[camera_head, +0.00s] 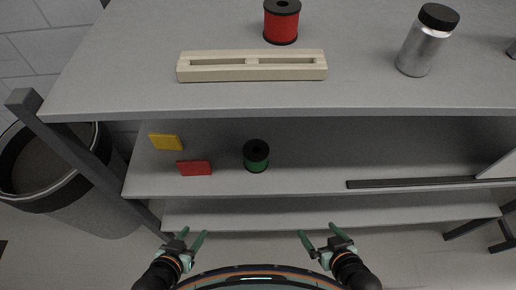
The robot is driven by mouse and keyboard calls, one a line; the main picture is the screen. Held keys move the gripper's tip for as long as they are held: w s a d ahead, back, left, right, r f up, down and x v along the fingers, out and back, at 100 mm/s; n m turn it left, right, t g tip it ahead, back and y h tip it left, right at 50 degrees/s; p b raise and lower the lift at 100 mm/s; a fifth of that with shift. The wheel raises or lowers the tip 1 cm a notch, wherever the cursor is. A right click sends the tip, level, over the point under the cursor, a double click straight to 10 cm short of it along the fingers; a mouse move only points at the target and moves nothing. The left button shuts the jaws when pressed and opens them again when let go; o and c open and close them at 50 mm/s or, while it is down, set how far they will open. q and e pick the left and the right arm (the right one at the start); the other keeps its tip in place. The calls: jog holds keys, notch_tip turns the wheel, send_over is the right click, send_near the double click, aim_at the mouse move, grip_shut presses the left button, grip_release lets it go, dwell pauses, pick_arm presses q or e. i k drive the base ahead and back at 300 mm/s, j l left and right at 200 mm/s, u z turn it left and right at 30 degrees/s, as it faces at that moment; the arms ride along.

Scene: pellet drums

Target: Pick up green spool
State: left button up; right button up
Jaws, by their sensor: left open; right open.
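The green spool (256,163) with black ends stands upright on the middle shelf, below the tabletop. My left gripper (188,240) is open and empty, low in the view, in front of the shelves and to the left of the spool. My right gripper (319,240) is open and empty, also in front of the shelves and to the right of the spool. Neither gripper touches the spool. Nothing covers the spool in this view.
A yellow block (166,142) and a red block (194,168) lie left of the spool. A dark bar (410,182) lies right along the shelf edge. The tabletop (130,92) overhangs, carrying a red spool (281,27), a wooden rack (252,74) and a bottle (420,50). A bin (85,205) stands left.

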aim_at(256, 152)
jog(key=j+z, duration=0.15)
jog(key=j, duration=1.5)
jog(key=i, duration=0.05)
